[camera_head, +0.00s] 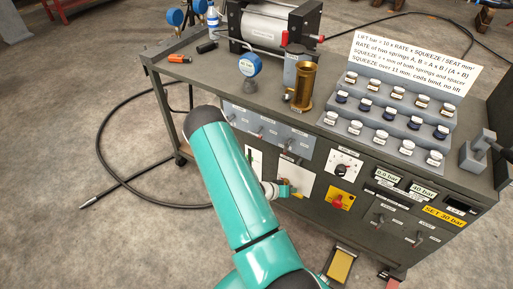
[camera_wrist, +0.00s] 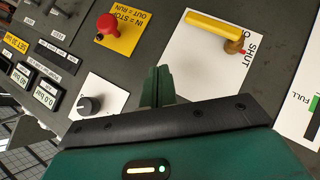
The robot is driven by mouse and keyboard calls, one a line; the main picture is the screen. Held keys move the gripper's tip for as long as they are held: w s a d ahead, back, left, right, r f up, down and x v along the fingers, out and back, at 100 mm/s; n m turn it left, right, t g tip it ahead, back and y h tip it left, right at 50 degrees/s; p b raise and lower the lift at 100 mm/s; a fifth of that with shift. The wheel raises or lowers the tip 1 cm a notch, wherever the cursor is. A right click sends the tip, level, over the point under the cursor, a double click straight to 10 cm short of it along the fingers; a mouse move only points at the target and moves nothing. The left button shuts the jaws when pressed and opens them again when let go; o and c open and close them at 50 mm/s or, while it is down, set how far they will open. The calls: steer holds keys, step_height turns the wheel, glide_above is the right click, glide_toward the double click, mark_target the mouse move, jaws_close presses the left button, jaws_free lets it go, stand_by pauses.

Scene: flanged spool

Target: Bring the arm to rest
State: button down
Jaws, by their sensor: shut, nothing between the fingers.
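My gripper (camera_wrist: 157,75) shows in the wrist view with its two green fingers together and nothing between them. It points at the cart's front panel, apart from the controls as far as I can see. A yellow lever on a brass valve (camera_wrist: 232,45) sits on a white plate marked SHUT, to the right of the fingers. A red stop button (camera_wrist: 107,23) on a yellow plate is to their left.
The cart's top holds a brass cylinder (camera_head: 303,87), a blue gauge (camera_head: 248,65) and a stepped rack (camera_head: 385,125) of small jars. A black knob (camera_wrist: 84,104) is left of the fingers.

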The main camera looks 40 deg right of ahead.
steer(key=w+a+r+n+t+y, duration=0.1)
steer(key=w+a+r, duration=0.3)
steer(key=r, duration=0.6)
steer(key=w+a+r+y, duration=0.1)
steer(key=w+a+r, duration=0.1)
steer(key=a+r, duration=0.55)
steer(key=w+a+r+n+t+y, duration=0.1)
steer(key=w+a+r, duration=0.3)
steer(key=r, duration=0.8)
steer(key=s+a+r+n+t+y, duration=0.3)
steer(key=s+a+r+n, duration=0.2)
steer(key=a+r, duration=0.5)
steer(key=s+a+r+n+t+y, duration=0.4)
steer(key=a+r, duration=0.6)
steer(key=a, duration=0.5)
steer(key=shift+s+a+n, duration=0.15)
steer(key=shift+s+n, duration=0.55)
steer(key=shift+s, duration=0.25)
